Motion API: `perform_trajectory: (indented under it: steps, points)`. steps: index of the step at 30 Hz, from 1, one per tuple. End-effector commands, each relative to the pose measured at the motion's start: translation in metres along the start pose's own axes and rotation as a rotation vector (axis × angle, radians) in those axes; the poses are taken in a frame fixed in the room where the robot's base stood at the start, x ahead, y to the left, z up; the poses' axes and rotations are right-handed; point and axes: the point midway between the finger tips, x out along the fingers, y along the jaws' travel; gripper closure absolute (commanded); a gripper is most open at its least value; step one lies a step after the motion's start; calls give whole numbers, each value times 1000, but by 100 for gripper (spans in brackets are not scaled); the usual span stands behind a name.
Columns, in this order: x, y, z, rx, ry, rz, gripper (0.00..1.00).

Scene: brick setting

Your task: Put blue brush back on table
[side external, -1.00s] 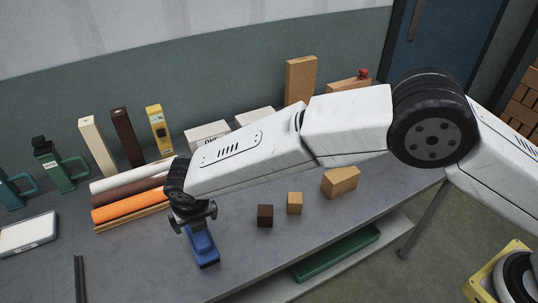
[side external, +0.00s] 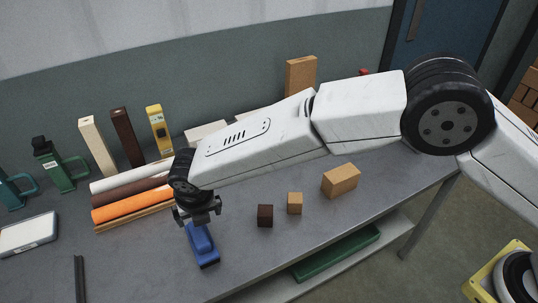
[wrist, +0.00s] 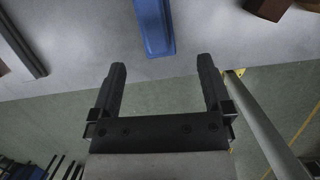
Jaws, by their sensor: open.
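The blue brush (side external: 202,246) lies on the grey table (side external: 130,270) near its front edge. It also shows at the top of the wrist view (wrist: 155,28), beyond the fingertips. My gripper (side external: 198,222) is just above and behind the brush in the side view. In the wrist view my gripper (wrist: 162,75) has its two fingers apart with nothing between them. The brush looks free of the fingers, though the far end of it is partly hidden by the gripper in the side view.
A dark brown block (side external: 265,215), a small tan block (side external: 295,203) and a larger tan block (side external: 341,180) stand to the right. Orange, brown and white rolls (side external: 130,207) lie to the left. A dark bar (side external: 79,278) lies at the front left.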

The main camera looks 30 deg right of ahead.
Motion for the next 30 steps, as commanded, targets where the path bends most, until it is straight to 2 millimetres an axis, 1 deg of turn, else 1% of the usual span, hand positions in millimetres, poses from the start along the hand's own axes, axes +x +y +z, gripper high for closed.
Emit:
perform_trajectory:
  steps: [5, 8, 9, 11, 12, 14, 15, 20, 21, 23, 24, 26, 30]
  points:
    - [-10, -37, 16, 223, 10, -2, 0]
    - [-17, -68, 25, 414, 20, -5, 0]
    - [-20, -82, 28, 499, 23, -6, 0]
    - [-26, -104, 32, 633, 28, -9, 0]
    - [-29, -119, 34, 725, 31, -11, 0]
    - [-35, -141, 35, 861, 36, -13, 0]
    - [-39, -156, 35, 952, 37, -15, 0]
    - [-53, -213, 29, 1318, 44, -25, 0]
    - [-56, -227, 26, 1411, 45, -27, 0]
    - [-62, -247, 20, 1549, 45, -30, 0]
    - [-65, -261, 16, 1640, 45, -33, 0]
    - [-70, -280, 8, 1779, 45, -36, 0]
    - [-81, -323, -15, 2102, 40, -45, 0]
